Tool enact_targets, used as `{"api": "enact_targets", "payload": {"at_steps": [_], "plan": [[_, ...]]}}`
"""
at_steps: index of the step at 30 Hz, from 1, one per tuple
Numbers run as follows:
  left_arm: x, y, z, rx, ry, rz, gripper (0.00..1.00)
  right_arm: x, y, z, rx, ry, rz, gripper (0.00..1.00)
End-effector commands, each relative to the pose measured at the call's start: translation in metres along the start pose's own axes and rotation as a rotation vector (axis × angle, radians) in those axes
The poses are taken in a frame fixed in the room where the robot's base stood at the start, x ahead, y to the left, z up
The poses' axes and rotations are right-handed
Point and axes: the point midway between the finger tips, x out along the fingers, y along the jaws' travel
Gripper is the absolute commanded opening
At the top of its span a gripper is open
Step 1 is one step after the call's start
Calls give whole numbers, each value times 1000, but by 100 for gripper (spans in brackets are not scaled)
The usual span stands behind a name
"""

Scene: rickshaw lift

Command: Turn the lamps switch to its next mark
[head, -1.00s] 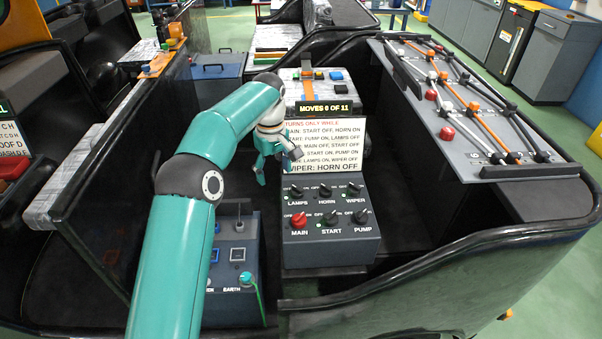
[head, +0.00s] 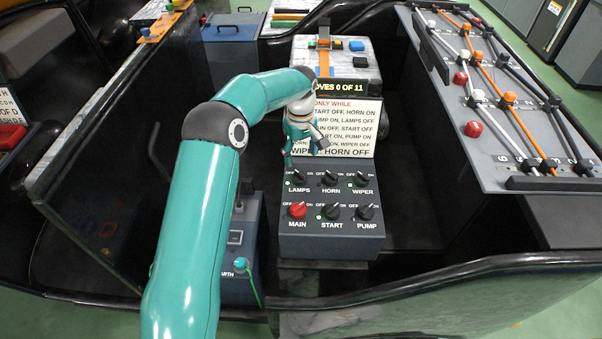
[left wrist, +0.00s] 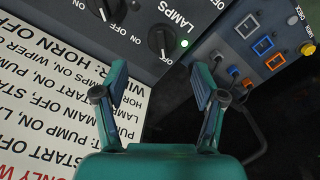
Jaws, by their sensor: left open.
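The lamps switch (head: 298,177) is a black knob at the upper left of the grey switch box (head: 330,246), with OFF and ON marks above it. It also shows in the left wrist view (left wrist: 161,41), with a small lit green light beside it. My left gripper (head: 304,150) is over the sign's lower left part, just short of the lamps switch. In the left wrist view the gripper's fingers (left wrist: 159,82) are apart and empty, with the knob beyond the gap between their tips. My right gripper is not in view.
The horn knob (head: 329,178) and wiper knob (head: 361,179) are close beside, with the red main knob (head: 297,210), start and pump below. The rules sign (head: 362,128) stands behind the box, partly hidden by my arm. A sloped rod panel (head: 500,115) is at the right.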

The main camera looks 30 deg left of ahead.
Motion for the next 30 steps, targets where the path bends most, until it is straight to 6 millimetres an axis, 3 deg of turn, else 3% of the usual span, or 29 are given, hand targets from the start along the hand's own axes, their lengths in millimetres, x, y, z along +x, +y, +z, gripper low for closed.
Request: {"api": "enact_targets", "payload": {"at_steps": [6, 12, 26, 30], "plan": [[46, -2, 0, -1, -3, -3, 70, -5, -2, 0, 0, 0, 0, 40], [74, -2, -1, -3, -1, -2, 70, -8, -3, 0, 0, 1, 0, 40], [86, -2, -1, -2, 0, 0, 70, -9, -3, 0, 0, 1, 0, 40], [86, -2, -1, -2, 0, 0, 47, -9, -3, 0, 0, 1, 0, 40]]}}
